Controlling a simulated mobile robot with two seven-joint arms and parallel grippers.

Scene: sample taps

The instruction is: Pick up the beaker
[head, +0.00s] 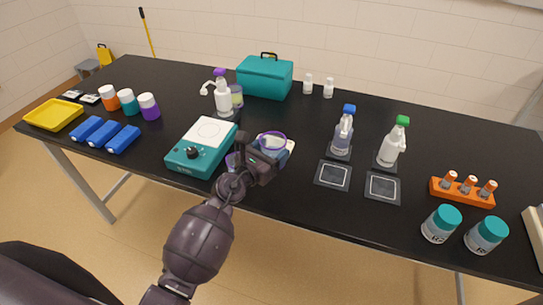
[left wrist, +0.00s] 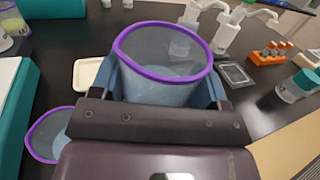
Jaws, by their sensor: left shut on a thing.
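A clear beaker with a purple rim (head: 272,138) is at the front middle of the black table. My left gripper (head: 268,150) is shut around it. In the left wrist view the beaker (left wrist: 165,65) stands upright between the two blue-grey fingers, with bluish contents inside. I cannot tell whether its base touches the table. A second purple-rimmed beaker (left wrist: 47,135) is at the lower left of the wrist view, partly hidden by my gripper body. My right gripper is not in view.
A teal hotplate (head: 202,145) stands just left of my gripper. A white pad (left wrist: 89,73) lies beside the held beaker. A teal case (head: 265,77) stands behind. The table's front edge is close.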

